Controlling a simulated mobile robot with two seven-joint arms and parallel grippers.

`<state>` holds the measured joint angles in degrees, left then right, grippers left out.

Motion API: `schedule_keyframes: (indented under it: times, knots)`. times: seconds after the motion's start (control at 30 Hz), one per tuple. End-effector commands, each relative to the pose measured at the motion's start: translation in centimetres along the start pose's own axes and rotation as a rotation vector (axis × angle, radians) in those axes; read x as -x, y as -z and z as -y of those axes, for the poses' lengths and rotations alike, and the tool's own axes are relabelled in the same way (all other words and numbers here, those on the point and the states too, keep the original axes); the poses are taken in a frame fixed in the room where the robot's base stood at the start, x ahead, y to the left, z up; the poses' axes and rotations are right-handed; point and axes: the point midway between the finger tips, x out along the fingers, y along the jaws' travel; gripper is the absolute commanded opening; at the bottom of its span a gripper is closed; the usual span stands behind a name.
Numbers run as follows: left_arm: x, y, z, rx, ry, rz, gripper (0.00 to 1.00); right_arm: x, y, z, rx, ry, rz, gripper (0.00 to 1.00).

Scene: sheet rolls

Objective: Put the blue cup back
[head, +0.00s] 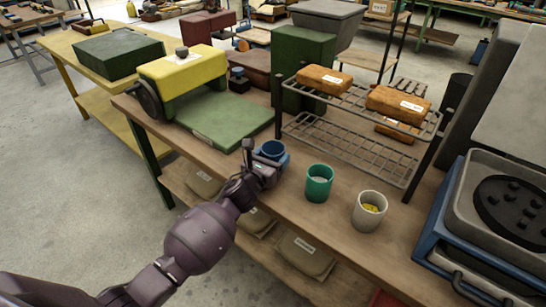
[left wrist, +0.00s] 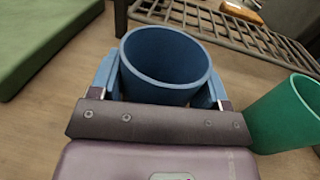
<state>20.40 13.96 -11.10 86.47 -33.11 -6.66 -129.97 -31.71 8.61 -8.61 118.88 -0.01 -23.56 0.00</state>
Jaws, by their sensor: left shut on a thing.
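The blue cup (head: 272,149) is at the front part of the wooden bench, left of the green cup. My left gripper (head: 262,166) is shut on the blue cup, with a finger on either side of it. In the left wrist view the blue cup (left wrist: 166,62) is upright between the two blue fingers (left wrist: 164,88), and its inside looks empty. I cannot tell whether its base touches the bench. My right gripper is not in view.
A green cup (head: 318,183) and a cream cup (head: 369,211) with yellow contents stand to the right. A wire rack (head: 350,146) with brown loaf-like packages stands behind. A green board (head: 222,121) lies left. The bench (head: 335,225) has bare wood around the cups.

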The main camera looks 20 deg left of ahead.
Motion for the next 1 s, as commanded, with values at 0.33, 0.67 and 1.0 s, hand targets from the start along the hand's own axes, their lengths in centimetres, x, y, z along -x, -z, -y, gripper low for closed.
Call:
schedule_keyframes:
  times: [0.33,0.67,1.0]
  knots:
    - [0.0,0.3,0.0,0.000,0.000,0.000,0.95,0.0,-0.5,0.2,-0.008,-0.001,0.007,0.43]
    - [0.0,-0.2,0.0,0.000,0.000,0.001,0.95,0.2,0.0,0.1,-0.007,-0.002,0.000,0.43]
    - [5.0,-0.1,-0.1,-0.001,-0.001,-0.001,0.95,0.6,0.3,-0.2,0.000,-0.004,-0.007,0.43]
